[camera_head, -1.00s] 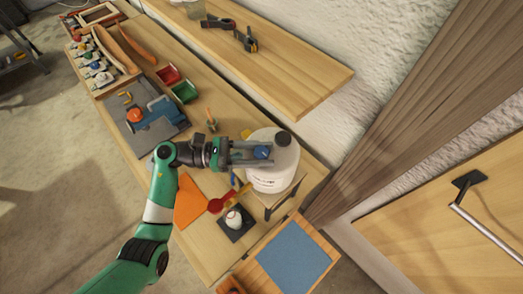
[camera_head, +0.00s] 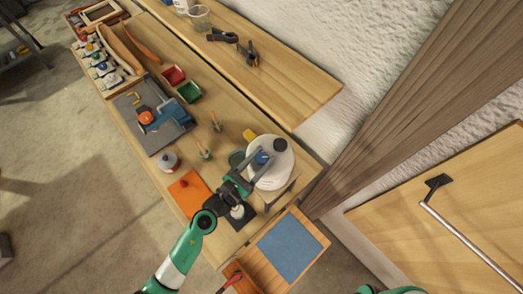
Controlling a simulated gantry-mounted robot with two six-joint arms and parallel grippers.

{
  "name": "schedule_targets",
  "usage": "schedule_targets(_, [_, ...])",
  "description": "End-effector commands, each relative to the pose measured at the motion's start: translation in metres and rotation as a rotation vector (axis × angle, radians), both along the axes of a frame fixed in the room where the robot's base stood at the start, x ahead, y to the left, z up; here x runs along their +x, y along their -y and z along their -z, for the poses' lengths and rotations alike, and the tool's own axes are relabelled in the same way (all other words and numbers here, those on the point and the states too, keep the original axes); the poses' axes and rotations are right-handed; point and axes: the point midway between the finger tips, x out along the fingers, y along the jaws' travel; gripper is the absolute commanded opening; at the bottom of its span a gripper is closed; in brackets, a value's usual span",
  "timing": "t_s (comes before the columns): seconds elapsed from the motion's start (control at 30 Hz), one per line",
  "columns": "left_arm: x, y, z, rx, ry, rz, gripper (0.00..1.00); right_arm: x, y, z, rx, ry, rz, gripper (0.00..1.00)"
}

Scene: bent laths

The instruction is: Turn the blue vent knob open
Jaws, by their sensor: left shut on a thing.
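The white container (camera_head: 276,172) stands at the near right end of the bench, with a dark cap (camera_head: 280,145) on its top. The blue vent knob (camera_head: 262,158) sits on its top beside the cap. My left gripper (camera_head: 258,163) reaches in from the lower left and is shut on the blue knob, with a finger on each side of it. The knob's top shows between the fingers; its lower part is hidden. My right gripper is out of view.
An orange sheet (camera_head: 187,197) and a small white pot (camera_head: 168,160) lie left of my gripper. Red (camera_head: 173,75) and green (camera_head: 189,92) bins stand farther back. A raised shelf (camera_head: 285,88) runs behind. A wooden board with a blue panel (camera_head: 290,247) is in front.

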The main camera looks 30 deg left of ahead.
Motion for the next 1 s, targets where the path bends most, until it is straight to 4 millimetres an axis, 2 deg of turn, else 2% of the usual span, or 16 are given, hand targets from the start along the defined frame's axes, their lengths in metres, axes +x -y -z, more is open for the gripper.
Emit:
schedule_targets(0.03, [-0.001,0.005,-0.006,0.0,-0.006,-0.033,0.0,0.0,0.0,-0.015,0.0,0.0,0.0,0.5])
schedule_targets(0.1, [-0.001,0.005,-0.006,0.001,-0.006,-0.099,0.0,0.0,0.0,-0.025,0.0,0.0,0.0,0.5])
schedule_targets(0.33, [0.001,0.004,-0.003,0.001,0.0,-0.312,0.0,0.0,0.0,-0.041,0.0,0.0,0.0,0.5])
schedule_targets(0.53, [0.001,0.003,0.0,0.0,0.002,-0.471,0.0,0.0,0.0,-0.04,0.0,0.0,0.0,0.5])
schedule_targets(0.7, [0.001,0.001,0.002,0.0,0.006,-0.57,0.0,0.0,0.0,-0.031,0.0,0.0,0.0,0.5])
schedule_targets(1.0, [0.0,0.0,0.001,0.0,0.001,-0.652,0.0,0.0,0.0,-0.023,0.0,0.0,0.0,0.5])
